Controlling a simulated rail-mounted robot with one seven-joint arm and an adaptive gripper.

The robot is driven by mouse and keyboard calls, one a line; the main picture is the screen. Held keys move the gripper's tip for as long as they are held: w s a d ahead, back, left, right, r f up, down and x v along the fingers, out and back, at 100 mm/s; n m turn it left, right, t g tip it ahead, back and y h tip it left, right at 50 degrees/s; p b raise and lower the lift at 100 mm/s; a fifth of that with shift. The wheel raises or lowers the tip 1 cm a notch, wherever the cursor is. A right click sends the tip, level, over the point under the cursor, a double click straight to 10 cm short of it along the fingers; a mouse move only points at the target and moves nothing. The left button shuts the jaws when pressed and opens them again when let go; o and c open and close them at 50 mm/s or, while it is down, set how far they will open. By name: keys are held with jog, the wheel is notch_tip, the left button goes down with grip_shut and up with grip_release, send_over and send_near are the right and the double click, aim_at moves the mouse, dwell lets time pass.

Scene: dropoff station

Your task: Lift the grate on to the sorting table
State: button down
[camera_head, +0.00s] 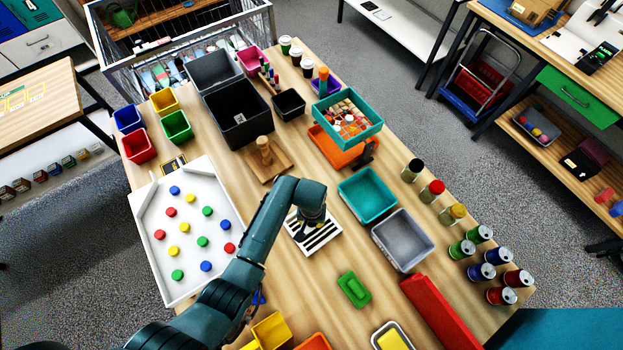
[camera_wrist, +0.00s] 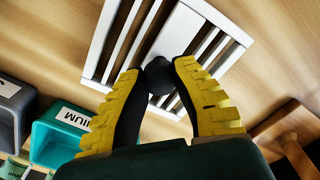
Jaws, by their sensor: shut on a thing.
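The grate (camera_head: 322,240) is a white square plate with dark slots, over the wooden table (camera_head: 372,292) near the middle of the head view. In the wrist view the grate (camera_wrist: 212,50) has a black round knob (camera_wrist: 159,76) at its centre. My gripper (camera_head: 303,226) is above the grate, its yellow-backed fingers closed on the knob in the wrist view (camera_wrist: 160,72). I cannot tell whether the grate touches the table. My arm and fingers hide part of it.
Left of the grate is a white tray (camera_head: 157,262) with several coloured discs. A wooden block with a peg (camera_head: 265,152) stands behind. A teal bin (camera_head: 367,195) and grey bin (camera_head: 403,240) are to the right.

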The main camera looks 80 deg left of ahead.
jog(key=shift+f, duration=0.35)
jog(key=shift+c, duration=0.3)
grip_release()
jog(key=shift+r, duration=0.15)
notch_tip(320, 180, up, 16)
jog(key=p, duration=1.2)
jog(key=shift+p, duration=0.3)
notch_tip(320, 180, up, 8)
